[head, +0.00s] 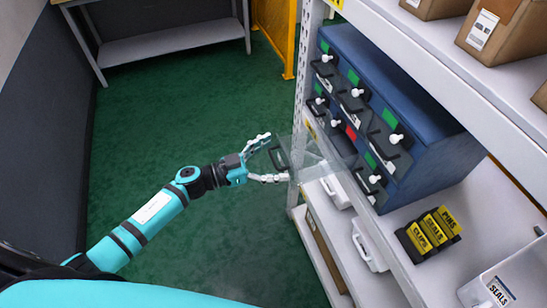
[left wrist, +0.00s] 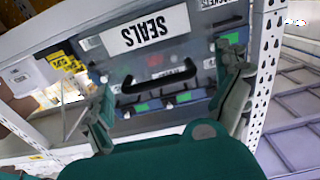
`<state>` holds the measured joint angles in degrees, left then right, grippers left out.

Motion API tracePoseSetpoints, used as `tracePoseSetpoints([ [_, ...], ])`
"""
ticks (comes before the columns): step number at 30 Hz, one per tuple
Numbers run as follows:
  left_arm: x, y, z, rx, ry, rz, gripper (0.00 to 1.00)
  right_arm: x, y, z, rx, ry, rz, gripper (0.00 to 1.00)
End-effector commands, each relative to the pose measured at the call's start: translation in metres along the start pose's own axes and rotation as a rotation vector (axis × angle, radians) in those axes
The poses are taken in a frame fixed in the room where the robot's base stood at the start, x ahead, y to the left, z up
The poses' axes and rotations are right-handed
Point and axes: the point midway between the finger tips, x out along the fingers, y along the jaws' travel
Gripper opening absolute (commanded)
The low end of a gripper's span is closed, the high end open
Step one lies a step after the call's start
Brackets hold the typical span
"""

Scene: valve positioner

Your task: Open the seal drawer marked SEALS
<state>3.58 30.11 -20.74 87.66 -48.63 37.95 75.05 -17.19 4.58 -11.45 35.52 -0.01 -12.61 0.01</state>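The clear drawer box (head: 318,168) stands out from the front of the blue cabinet (head: 440,150), with a black handle (head: 274,158) on its near end. In the left wrist view a white label (left wrist: 147,30) reading SEALS shows upside down above the black handle (left wrist: 160,79). My left gripper (head: 277,157) is open at that handle. Its fingers lie on either side, and no grip on the handle shows. In the left wrist view the open fingers (left wrist: 165,85) frame the handle. My right gripper is not in view.
Several dark drawers with white knobs (head: 397,139) and green tags fill the cabinet front. The white shelf (head: 430,270) carries yellow-marked blocks (head: 430,231) and a white SEALS bin (head: 500,290). A perforated post (head: 303,85) stands beside the cabinet. Green floor lies clear at left.

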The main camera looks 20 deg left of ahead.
Motion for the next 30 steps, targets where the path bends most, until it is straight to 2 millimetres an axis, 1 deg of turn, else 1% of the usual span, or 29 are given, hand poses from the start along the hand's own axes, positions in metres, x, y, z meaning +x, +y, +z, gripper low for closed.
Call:
tracePoseSetpoints([
  [7,-0.001,0.001,0.002,-0.005,-0.001,0.002,1.0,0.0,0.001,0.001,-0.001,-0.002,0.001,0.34],
  [10,-0.01,0.001,0.002,-0.006,-0.003,0.001,1.0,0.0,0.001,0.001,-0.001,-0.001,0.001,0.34],
  [14,-0.032,0.001,0.003,-0.005,-0.006,0.001,1.0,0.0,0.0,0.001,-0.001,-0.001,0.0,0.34],
  [18,-0.063,0.001,0.003,-0.005,-0.007,0.001,1.0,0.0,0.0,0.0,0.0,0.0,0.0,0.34],
  [24,-0.1,0.001,0.002,-0.004,-0.004,0.002,1.0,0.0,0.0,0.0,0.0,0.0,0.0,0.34],
  [27,-0.112,0.0,0.002,-0.003,-0.003,0.0,1.0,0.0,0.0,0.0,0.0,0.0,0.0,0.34],
  [30,-0.118,0.001,0.001,-0.003,-0.002,0.001,1.0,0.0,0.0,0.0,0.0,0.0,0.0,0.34],
])
